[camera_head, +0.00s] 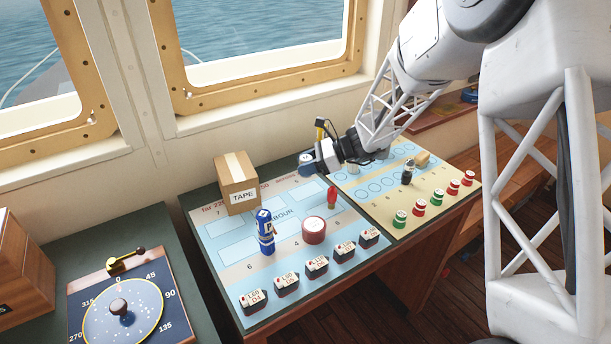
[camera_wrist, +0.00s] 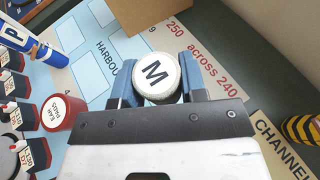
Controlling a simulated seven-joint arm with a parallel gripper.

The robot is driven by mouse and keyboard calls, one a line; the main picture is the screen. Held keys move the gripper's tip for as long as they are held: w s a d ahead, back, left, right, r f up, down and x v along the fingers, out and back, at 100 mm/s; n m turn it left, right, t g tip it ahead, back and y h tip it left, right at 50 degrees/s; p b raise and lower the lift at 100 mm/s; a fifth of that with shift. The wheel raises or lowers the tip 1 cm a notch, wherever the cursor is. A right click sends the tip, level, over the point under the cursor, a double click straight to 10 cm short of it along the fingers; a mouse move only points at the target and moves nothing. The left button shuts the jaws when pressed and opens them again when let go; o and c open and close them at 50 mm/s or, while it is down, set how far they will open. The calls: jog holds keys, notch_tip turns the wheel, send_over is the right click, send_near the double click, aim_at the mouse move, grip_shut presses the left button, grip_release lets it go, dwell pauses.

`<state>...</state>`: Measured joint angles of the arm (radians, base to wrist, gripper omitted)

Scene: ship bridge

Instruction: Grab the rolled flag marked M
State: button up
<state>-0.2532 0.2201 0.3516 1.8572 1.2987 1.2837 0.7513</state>
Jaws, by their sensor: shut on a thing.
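The rolled flag marked M (camera_wrist: 157,76) shows its white round end with a black M in the wrist view. My gripper (camera_wrist: 156,84) is shut on it, with a blue finger on either side. In the head view my gripper (camera_head: 312,162) is over the back right part of the blue harbour board, right of the tape box. Most of the flag's length is hidden there. A blue rolled flag marked P (camera_head: 265,232) stands on the board, and it also shows at the left of the wrist view (camera_wrist: 35,45).
The tape box (camera_head: 238,185) stands close behind. The yellow board (camera_head: 440,181) at the right holds green and red pieces.

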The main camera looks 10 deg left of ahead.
aim_at(306, 157)
notch_tip(306, 157, up, 12)
dwell(0.4)
dwell(0.6)
